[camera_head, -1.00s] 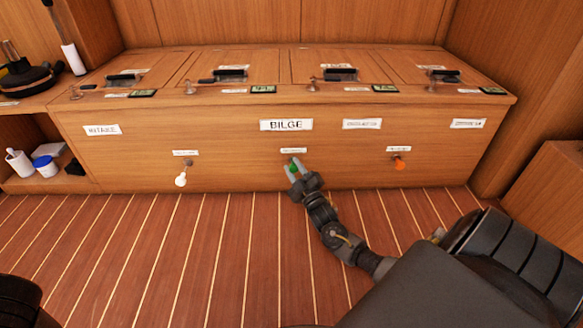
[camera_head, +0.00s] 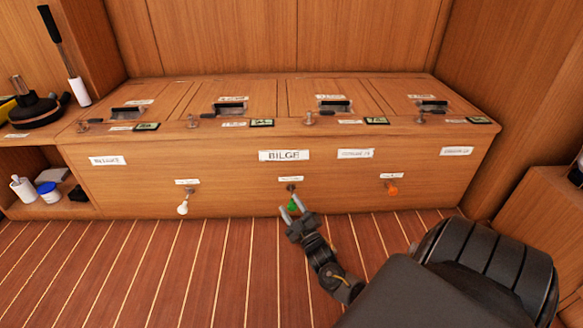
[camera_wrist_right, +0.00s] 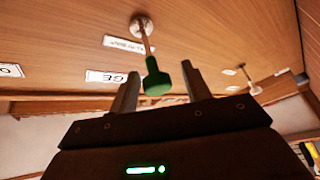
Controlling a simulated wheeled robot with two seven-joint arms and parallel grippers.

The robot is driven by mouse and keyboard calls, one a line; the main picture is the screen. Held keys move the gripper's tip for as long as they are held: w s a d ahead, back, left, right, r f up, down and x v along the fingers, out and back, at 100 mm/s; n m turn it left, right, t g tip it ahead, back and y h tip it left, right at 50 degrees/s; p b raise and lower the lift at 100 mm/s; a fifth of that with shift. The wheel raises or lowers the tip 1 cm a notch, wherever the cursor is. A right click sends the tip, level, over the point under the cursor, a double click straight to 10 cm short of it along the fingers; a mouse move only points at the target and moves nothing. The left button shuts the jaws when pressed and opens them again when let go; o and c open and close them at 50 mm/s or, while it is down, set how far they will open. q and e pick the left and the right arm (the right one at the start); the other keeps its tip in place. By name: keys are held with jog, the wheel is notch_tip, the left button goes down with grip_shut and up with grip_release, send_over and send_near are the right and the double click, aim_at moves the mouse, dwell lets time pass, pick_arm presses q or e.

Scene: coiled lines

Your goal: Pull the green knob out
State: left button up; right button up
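The green knob (camera_head: 292,205) stands out from the front of the wooden locker on a metal rod, under a small white label below the BILGE sign (camera_head: 284,155). My right gripper (camera_head: 290,207) is at the knob, coming from below right. In the right wrist view the green knob (camera_wrist_right: 156,79) sits between the two fingers, with a visible gap on each side. The fingers are open. The rod runs from the knob to a round metal plate (camera_wrist_right: 142,26) on the panel. My left gripper is not in view.
A white knob (camera_head: 183,208) is left of the green one and also stands out. An orange knob (camera_head: 392,190) is to the right. A shelf at the left holds a white cup (camera_head: 22,188) and a blue jar (camera_head: 49,192). The striped floor (camera_head: 130,270) in front is clear.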

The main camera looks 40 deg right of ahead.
jog(key=shift+d, duration=0.1)
jog(key=shift+s, duration=0.3)
jog(key=p+v, duration=0.4)
jog(key=v, duration=0.6)
jog(key=shift+f+p, duration=0.15)
jog(key=shift+p, duration=0.15)
jog(key=shift+s, duration=0.1)
